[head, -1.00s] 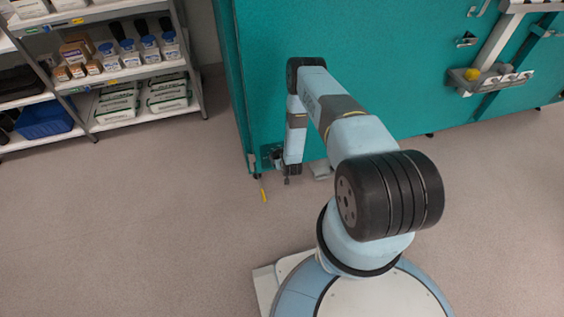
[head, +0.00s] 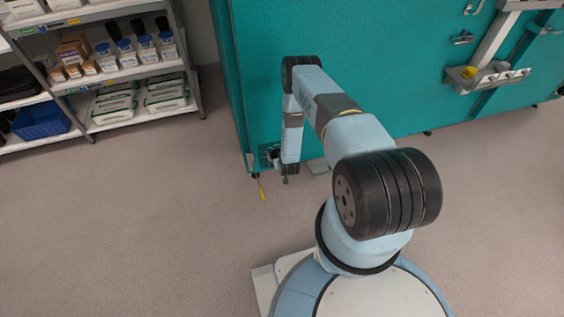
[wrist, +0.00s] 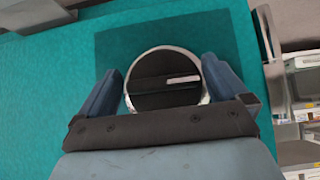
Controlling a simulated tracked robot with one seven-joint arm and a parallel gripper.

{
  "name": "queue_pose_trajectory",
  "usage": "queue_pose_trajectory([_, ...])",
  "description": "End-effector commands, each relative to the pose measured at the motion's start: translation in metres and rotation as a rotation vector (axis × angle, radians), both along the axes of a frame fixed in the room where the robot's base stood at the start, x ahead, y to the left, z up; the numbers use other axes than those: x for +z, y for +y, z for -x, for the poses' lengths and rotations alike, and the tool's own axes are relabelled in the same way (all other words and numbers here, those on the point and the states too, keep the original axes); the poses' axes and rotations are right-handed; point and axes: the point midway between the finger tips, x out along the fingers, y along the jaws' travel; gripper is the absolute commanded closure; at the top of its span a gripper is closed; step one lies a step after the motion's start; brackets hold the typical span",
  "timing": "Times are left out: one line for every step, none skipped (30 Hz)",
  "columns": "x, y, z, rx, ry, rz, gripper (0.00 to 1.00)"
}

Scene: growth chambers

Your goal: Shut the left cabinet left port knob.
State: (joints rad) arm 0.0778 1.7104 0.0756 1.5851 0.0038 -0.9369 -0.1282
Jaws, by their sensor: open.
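In the wrist view a round dark knob (wrist: 150,95) with a silver rim is on the teal cabinet face (wrist: 60,95). It bears a short pale bar right of its middle. My gripper (wrist: 162,68) is open, with one blue finger on each side of the knob. I cannot tell whether the fingers touch its rim. In the head view my gripper (head: 274,158) is low at the teal cabinet (head: 300,30), near its bottom left corner. The knob is not clear there; my arm and gripper crowd that spot.
A thin yellow-tipped item (head: 262,194) shows by the cabinet's lower left corner. A shelf rack (head: 105,75) with bottles and boxes stands at the left. A small ledge (head: 472,78) sticks out at the upper right. The floor at the lower left is clear.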

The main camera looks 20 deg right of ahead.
Motion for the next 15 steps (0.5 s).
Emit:
queue_pose_trajectory([0.002, 0.000, 0.002, 0.001, 0.000, -0.001, 0.00])
queue_pose_trajectory([0.004, 0.000, 0.004, 0.001, 0.000, -0.001, 0.00])
queue_pose_trajectory([0.006, 0.001, 0.006, 0.001, 0.000, -0.001, 0.00])
queue_pose_trajectory([0.009, 0.001, 0.009, 0.001, 0.001, -0.001, 0.00])
queue_pose_trajectory([0.012, 0.001, 0.012, 0.001, 0.002, -0.001, 0.00])
queue_pose_trajectory([0.016, 0.001, 0.016, 0.001, 0.001, -0.001, 0.00])
queue_pose_trajectory([0.020, 0.001, 0.019, 0.001, 0.001, -0.001, 0.00])
queue_pose_trajectory([0.024, 0.001, 0.024, 0.001, 0.002, -0.001, 0.00])
queue_pose_trajectory([0.029, 0.001, 0.029, 0.000, 0.002, 0.000, 0.00])
queue_pose_trajectory([0.033, 0.001, 0.033, 0.000, 0.002, 0.000, 0.00])
queue_pose_trajectory([0.038, 0.001, 0.037, 0.000, 0.002, 0.000, 0.00])
queue_pose_trajectory([0.043, 0.001, 0.043, 0.000, 0.002, 0.000, 0.00])
queue_pose_trajectory([0.047, 0.001, 0.048, 0.000, 0.003, 0.000, 0.00])
queue_pose_trajectory([0.051, 0.001, 0.051, 0.000, 0.002, 0.000, 0.00])
queue_pose_trajectory([0.057, 0.001, 0.057, 0.000, 0.002, 0.000, 0.00])
